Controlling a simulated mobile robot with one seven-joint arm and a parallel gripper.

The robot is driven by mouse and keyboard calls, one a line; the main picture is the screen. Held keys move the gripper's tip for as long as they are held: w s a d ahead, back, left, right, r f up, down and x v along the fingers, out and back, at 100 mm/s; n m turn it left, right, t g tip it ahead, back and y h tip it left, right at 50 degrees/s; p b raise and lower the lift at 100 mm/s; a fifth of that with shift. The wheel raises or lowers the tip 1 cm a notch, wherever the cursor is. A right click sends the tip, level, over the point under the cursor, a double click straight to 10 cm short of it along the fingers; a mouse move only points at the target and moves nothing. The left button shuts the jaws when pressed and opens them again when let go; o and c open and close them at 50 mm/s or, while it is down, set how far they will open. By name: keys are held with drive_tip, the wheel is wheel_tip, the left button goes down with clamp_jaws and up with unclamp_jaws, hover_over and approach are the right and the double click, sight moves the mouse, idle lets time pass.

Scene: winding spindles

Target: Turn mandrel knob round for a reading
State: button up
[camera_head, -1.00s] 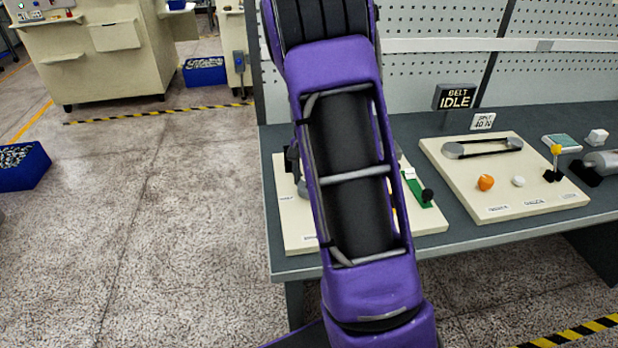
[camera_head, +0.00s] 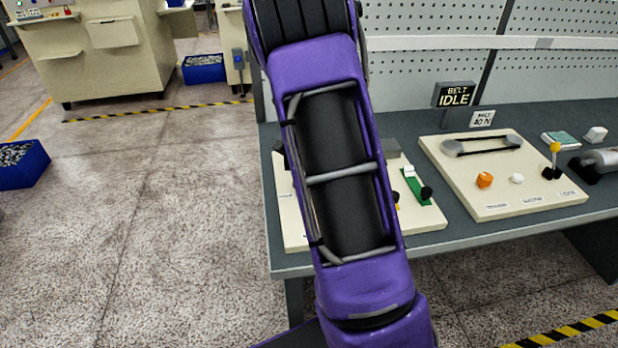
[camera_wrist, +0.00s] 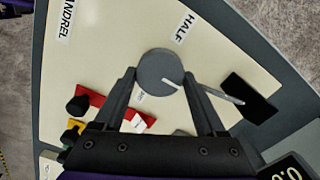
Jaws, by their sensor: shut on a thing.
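In the wrist view the mandrel knob (camera_wrist: 158,68) is a round grey disc with a white index line pointing to the lower right. The two dark fingers of my gripper (camera_wrist: 160,80) are on either side of it, shut on its rim. A "HALF" label (camera_wrist: 185,28) lies just beyond the knob, and a partly cut-off mandrel label (camera_wrist: 66,22) is at upper left. A small label by the left finger is too small to read. In the head view my purple arm hides the knob and gripper.
A dark display (camera_wrist: 290,168) is cut off at lower right. In the head view a second panel (camera_head: 460,185) stands right, below a "BELT IDLE" sign (camera_head: 454,94).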

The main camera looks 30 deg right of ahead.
drive_tip(key=o, duration=1.3)
drive_tip(key=shift+r, duration=0.1)
wheel_tip(320, 180, up, 17)
drive_tip(key=shift+r, duration=0.15)
